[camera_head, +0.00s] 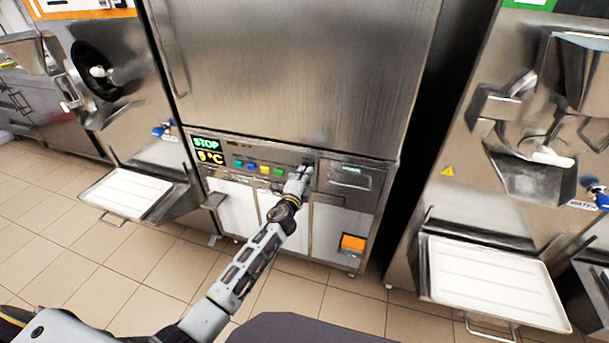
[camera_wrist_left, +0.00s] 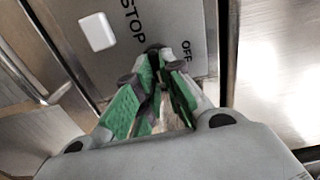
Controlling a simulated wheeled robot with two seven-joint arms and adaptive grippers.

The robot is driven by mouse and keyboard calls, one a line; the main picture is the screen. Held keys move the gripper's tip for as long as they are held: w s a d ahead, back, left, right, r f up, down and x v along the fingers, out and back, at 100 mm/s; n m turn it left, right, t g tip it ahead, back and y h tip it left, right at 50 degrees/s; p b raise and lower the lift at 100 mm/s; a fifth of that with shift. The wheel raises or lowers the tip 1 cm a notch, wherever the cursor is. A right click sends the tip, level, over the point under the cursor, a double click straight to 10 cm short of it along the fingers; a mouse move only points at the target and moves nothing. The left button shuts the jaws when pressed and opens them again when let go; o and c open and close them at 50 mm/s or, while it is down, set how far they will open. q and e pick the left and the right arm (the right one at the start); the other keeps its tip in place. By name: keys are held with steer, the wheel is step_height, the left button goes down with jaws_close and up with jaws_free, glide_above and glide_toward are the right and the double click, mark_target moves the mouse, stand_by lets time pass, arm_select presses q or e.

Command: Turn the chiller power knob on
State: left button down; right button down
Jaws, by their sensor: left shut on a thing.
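The chiller (camera_head: 290,70) is the tall steel cabinet in the middle of the head view, with a control panel (camera_head: 232,150) across its front. My left gripper (camera_head: 304,172) is at the right part of this panel. In the left wrist view, my left gripper (camera_wrist_left: 160,80) has its green-padded fingers closed together on a small dark knob (camera_wrist_left: 154,48), mostly hidden by the fingertips. The words STOP and OFF are printed beside the knob. My right gripper is not in view.
Colored buttons (camera_head: 251,166) lie left of my gripper on the panel. Machines with white trays stand at left (camera_head: 127,192) and right (camera_head: 490,280). An orange switch (camera_head: 353,243) is low on the cabinet. Tiled floor (camera_head: 130,265) is open in front.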

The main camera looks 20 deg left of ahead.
arm_select(q)
steer(key=shift+f+m, duration=0.1)
steer(key=shift+m, duration=0.2)
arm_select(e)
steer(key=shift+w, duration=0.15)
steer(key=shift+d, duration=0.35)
arm_select(q)
steer(key=c, duration=1.5)
jaws_free()
steer(key=shift+c, duration=0.2)
steer(key=s, duration=1.2)
steer(key=shift+a, duration=0.2)
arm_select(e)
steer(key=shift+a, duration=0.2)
